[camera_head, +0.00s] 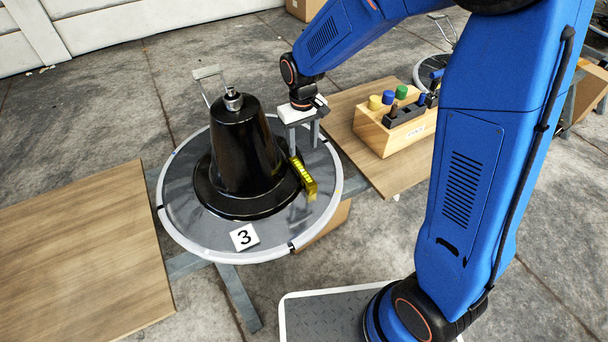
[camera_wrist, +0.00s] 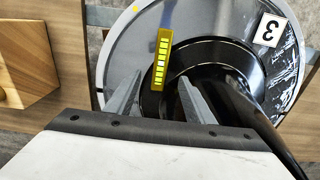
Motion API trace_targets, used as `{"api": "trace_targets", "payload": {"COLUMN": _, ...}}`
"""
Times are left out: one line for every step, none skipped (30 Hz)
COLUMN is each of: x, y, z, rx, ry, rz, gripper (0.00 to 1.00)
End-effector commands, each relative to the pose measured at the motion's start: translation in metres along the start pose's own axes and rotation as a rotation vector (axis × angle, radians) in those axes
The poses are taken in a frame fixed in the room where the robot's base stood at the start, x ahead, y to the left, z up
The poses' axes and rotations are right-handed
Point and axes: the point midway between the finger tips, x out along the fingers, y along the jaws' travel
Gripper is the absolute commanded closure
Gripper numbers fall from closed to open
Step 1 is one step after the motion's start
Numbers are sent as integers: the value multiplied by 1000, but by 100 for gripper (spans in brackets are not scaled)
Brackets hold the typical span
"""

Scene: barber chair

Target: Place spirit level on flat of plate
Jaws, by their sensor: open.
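The yellow spirit level (camera_head: 304,177) is on the right side of the round grey plate (camera_head: 189,218), beside the black conical chair base (camera_head: 240,150). In the wrist view the spirit level (camera_wrist: 162,58) lies over the grey surface of the plate (camera_wrist: 120,50), one end close to the black flange (camera_wrist: 192,54). Whether it touches the flange or lies fully flat I cannot tell. My gripper (camera_head: 303,148) is open and empty, pointing down just behind the level's far end. In the wrist view its fingers (camera_wrist: 160,82) stand apart, either side of the level's near end.
A white card marked 3 (camera_head: 244,237) lies on the plate's front. A wooden block (camera_head: 390,130) with coloured-handled pieces sits on a wooden board (camera_head: 345,109) at right. Another wooden board (camera_head: 75,250) is at left. The tall black cone stands close to my gripper's left.

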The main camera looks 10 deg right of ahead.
Motion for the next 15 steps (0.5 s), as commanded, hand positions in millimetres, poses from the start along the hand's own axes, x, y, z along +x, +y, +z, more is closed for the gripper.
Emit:
{"api": "trace_targets", "payload": {"x": 10, "y": 0, "z": 1, "rx": 0, "ry": -4, "rz": 0, "gripper": 52}}
{"api": "trace_targets", "payload": {"x": 16, "y": 0, "z": 1, "rx": 0, "ry": -4, "rz": 0, "gripper": 52}}
{"api": "trace_targets", "payload": {"x": 22, "y": 0, "z": 1, "rx": 0, "ry": -3, "rz": 0, "gripper": 52}}
{"api": "trace_targets", "payload": {"x": 28, "y": 0, "z": 1, "rx": 0, "ry": -3, "rz": 0, "gripper": 52}}
{"api": "trace_targets", "payload": {"x": 33, "y": 0, "z": 1, "rx": 0, "ry": -3, "rz": 0, "gripper": 52}}
{"api": "trace_targets", "payload": {"x": 41, "y": 0, "z": 1, "rx": 0, "ry": -5, "rz": 0, "gripper": 52}}
{"api": "trace_targets", "payload": {"x": 46, "y": 0, "z": 1, "rx": 0, "ry": -4, "rz": 0, "gripper": 52}}
{"api": "trace_targets", "payload": {"x": 50, "y": 0, "z": 1, "rx": 0, "ry": -3, "rz": 0, "gripper": 52}}
{"api": "trace_targets", "payload": {"x": 57, "y": 0, "z": 1, "rx": 0, "ry": -3, "rz": 0, "gripper": 52}}
{"api": "trace_targets", "payload": {"x": 62, "y": 0, "z": 1, "rx": 0, "ry": -3, "rz": 0, "gripper": 52}}
{"api": "trace_targets", "payload": {"x": 66, "y": 0, "z": 1, "rx": 0, "ry": -3, "rz": 0, "gripper": 52}}
{"api": "trace_targets", "payload": {"x": 70, "y": 0, "z": 1, "rx": 0, "ry": -2, "rz": 0, "gripper": 52}}
{"api": "trace_targets", "payload": {"x": 73, "y": 0, "z": 0, "rx": 0, "ry": -1, "rz": 0, "gripper": 52}}
{"api": "trace_targets", "payload": {"x": 76, "y": 0, "z": 0, "rx": 0, "ry": -1, "rz": 0, "gripper": 52}}
{"api": "trace_targets", "payload": {"x": 79, "y": 0, "z": 1, "rx": 0, "ry": -2, "rz": 0, "gripper": 52}}
